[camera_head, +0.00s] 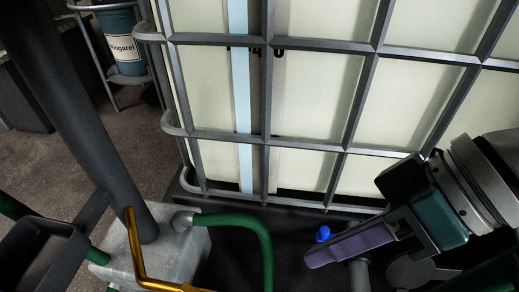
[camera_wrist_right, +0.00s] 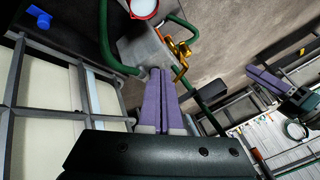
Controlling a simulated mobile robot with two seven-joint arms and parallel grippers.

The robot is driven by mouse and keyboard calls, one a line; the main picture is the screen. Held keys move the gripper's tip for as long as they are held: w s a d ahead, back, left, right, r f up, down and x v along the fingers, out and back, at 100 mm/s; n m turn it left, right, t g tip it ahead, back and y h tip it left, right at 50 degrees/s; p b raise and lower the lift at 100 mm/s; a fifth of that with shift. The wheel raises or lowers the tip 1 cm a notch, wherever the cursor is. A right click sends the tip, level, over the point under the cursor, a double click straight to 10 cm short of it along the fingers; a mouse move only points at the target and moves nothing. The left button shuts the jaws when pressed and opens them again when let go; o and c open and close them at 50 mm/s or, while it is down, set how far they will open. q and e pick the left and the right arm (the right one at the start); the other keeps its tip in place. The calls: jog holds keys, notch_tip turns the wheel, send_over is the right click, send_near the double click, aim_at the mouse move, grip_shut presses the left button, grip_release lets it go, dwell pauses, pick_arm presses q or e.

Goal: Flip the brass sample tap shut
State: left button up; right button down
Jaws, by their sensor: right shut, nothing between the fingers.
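The brass sample tap (camera_wrist_right: 178,50) shows in the wrist view by a grey block (camera_wrist_right: 140,52), just beyond my right fingertips, with a visible gap. Its handle position is too small to tell. In the head view a bent brass pipe (camera_head: 137,255) rises by the same grey block (camera_head: 165,245) at the lower left. My right gripper (camera_head: 310,258) has purple fingers, shut and empty, pointing left towards the block; they also show in the wrist view (camera_wrist_right: 160,74). My left gripper (camera_wrist_right: 252,70) shows at the right of the wrist view; its opening is unclear.
A green hose (camera_head: 262,235) arches from the block, between it and my right gripper. A caged pale tank (camera_head: 310,100) stands behind. A blue knob (camera_head: 323,233) sits beside my right fingers.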

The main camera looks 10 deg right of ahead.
jog(key=a+f+b, duration=0.6)
jog(key=a+f, duration=0.1)
jog(key=a, duration=0.2)
jog(key=shift+s+f, duration=0.25)
jog(key=shift+r, duration=0.1)
